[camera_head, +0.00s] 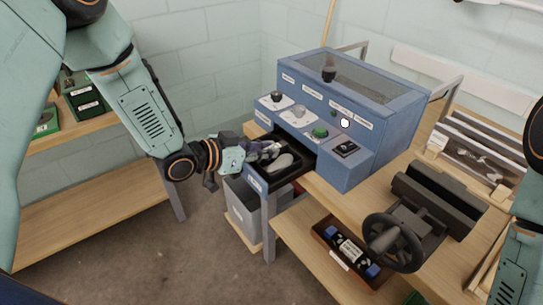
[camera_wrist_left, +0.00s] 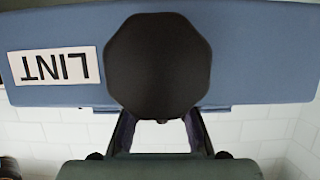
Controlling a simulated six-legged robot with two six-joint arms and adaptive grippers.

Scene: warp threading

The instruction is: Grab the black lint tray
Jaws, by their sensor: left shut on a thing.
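The black lint tray (camera_head: 289,172) sits in the pulled-out drawer of the blue machine (camera_head: 345,105), with a grey clump of lint (camera_head: 282,162) in it. The drawer's blue front (camera_head: 256,182) faces my left arm; in the left wrist view this blue panel (camera_wrist_left: 250,50) has an upside-down "LINT" label (camera_wrist_left: 55,66). A black eight-sided knob (camera_wrist_left: 158,62) stands out from it. My left gripper (camera_head: 243,160) is at the drawer front, its fingers (camera_wrist_left: 158,122) shut on the knob; the knob hides the fingertips. My right gripper is out of view.
A grey bin (camera_head: 243,212) stands below the drawer. The wooden bench (camera_head: 330,196) holds a black handwheel (camera_head: 393,242) on the right. A box with blue-ended rollers (camera_head: 347,250) lies on the lower shelf. Floor (camera_head: 190,245) to the left is clear.

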